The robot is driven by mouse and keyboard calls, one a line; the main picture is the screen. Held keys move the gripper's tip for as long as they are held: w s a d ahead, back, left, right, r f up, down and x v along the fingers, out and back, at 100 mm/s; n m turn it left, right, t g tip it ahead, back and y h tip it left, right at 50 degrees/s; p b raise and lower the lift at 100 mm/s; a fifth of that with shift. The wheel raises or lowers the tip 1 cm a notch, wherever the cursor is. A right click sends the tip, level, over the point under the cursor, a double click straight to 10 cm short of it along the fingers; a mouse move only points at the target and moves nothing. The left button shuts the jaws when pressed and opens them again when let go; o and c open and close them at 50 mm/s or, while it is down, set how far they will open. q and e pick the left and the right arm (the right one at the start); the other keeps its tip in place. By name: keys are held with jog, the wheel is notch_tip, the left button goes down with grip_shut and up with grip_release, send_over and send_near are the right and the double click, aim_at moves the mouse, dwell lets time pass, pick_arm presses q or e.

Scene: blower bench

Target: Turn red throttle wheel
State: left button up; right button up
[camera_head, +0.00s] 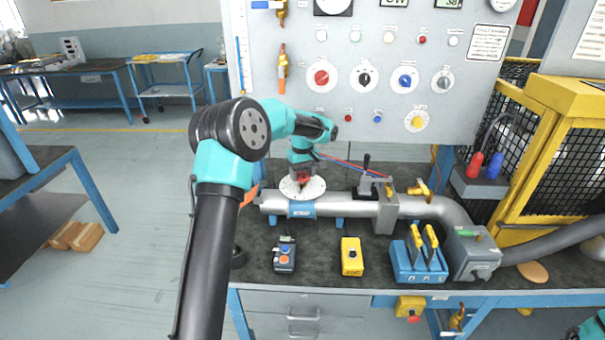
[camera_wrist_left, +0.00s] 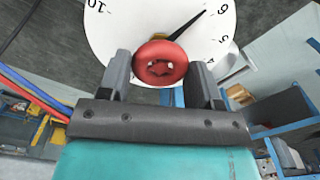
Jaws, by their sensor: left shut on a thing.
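The red throttle wheel (camera_wrist_left: 160,63) sits in the middle of a white round dial (camera_wrist_left: 108,30) in the left wrist view. A black pointer runs from it to near the 6. My left gripper (camera_wrist_left: 161,75) is shut on the wheel, one finger on each side. In the head view, my left gripper (camera_head: 302,177) points down onto the white dial (camera_head: 290,190) on the grey pipe, and only a little of the red wheel (camera_head: 304,180) shows between the fingers.
On the bench stand a dark control box (camera_head: 284,262), a yellow box (camera_head: 352,256) and a blue lever block (camera_head: 420,262). A panel with knobs (camera_head: 362,75) rises behind. A yellow cage (camera_head: 560,150) is at the right. Red and blue cables pass beside my gripper.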

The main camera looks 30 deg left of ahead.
aim_at(303, 175)
pick_arm(q)
jog(key=o, duration=0.9)
jog(key=shift+r, duration=0.15)
notch_tip(303, 175, up, 17)
jog(key=shift+r, duration=0.1)
dwell(0.5)
